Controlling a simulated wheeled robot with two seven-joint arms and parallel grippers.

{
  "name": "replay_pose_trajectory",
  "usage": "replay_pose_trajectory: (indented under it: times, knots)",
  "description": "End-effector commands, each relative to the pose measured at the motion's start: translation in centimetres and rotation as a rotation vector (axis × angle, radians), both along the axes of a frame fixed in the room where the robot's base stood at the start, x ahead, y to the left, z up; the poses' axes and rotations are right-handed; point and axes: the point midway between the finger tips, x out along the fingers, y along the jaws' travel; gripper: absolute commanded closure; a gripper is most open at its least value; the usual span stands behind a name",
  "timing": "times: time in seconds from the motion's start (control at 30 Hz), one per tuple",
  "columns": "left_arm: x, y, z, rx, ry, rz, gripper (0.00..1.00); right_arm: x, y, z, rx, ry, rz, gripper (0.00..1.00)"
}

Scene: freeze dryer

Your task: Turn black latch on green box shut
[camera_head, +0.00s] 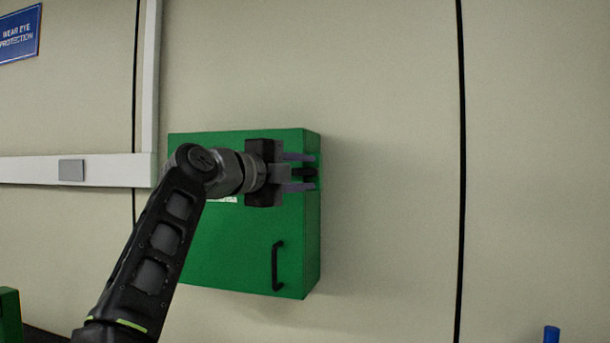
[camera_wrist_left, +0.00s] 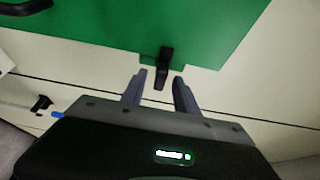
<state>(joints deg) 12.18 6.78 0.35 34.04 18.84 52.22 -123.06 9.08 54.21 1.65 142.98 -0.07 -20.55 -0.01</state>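The green box (camera_head: 240,265) is mounted on the wall, with its door closed against the body as far as I can see; it also shows in the left wrist view (camera_wrist_left: 130,35). The black latch (camera_wrist_left: 165,68) sits at the box's edge in the left wrist view, between and just beyond my fingertips. My right gripper is not in view.
A black handle (camera_head: 277,265) sticks out from the lower right of the box front. A pale conduit (camera_head: 110,170) runs along the wall at left, under a blue sign (camera_head: 20,35). The wall right of the box is bare. A blue object (camera_head: 551,334) shows at the lower right.

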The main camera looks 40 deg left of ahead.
Motion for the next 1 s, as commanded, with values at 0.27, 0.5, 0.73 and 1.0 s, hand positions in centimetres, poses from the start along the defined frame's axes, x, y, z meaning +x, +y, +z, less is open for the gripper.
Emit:
replay_pose_trajectory:
  times: [0.27, 0.5, 0.73, 1.0]
  knots:
    - [-4.5, 0.3, -0.3, 0.001, -0.001, 0.003, 0.64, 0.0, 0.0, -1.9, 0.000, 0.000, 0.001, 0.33]
    - [-6.9, 0.4, -0.1, 0.000, 0.000, 0.001, 0.64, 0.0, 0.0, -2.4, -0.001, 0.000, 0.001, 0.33]
    - [-7.0, 0.4, 0.0, 0.000, 0.001, 0.000, 0.64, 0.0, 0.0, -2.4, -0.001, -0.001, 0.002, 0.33]
    - [-6.9, 0.4, 0.0, 0.000, 0.001, 0.000, 0.64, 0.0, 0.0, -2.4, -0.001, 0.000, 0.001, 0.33]
